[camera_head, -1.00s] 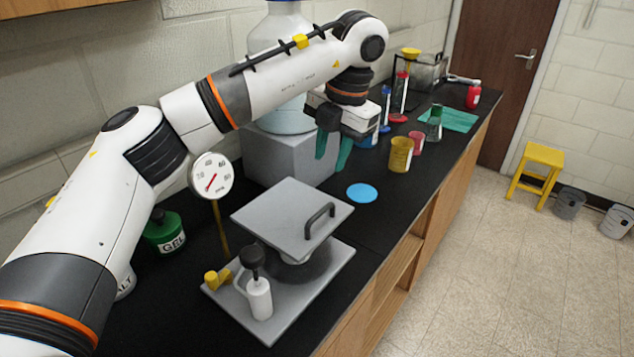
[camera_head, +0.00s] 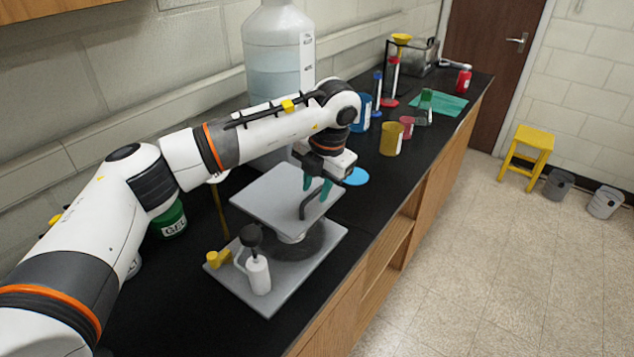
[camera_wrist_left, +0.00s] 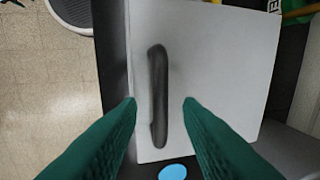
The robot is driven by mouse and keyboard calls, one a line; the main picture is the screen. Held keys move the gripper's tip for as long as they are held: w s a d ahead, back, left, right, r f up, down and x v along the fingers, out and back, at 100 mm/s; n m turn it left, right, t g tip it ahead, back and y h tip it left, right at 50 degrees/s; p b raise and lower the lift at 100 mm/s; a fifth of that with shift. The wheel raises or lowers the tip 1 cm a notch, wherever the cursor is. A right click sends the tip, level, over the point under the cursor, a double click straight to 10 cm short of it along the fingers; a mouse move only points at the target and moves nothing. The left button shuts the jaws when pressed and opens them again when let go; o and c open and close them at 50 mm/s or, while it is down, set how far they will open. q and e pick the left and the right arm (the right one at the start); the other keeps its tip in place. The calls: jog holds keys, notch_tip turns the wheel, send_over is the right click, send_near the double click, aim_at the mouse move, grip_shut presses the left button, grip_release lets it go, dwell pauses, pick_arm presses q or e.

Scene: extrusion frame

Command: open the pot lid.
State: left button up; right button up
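The pot lid (camera_head: 272,199) is a flat grey square plate with a dark bar handle (camera_head: 311,203) near its right edge. It rests level over the pot on a grey base plate (camera_head: 318,256). It also fills the middle of the left wrist view (camera_wrist_left: 215,70), with the handle (camera_wrist_left: 158,95) upright in the picture. My left gripper (camera_head: 318,188) is over the lid at the handle. Its green fingers (camera_wrist_left: 160,103) are apart, one on each side of the handle, with gaps and nothing held. My right gripper is in neither view.
A white pump-like piece with a black knob (camera_head: 258,275) and a yellow knob (camera_head: 217,259) stand on the base's near side. A green GEL bottle (camera_head: 172,219) is left.

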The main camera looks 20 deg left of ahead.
pick_arm(q)
jog(key=shift+c, duration=1.3)
grip_shut()
jog(key=shift+r, duration=0.15)
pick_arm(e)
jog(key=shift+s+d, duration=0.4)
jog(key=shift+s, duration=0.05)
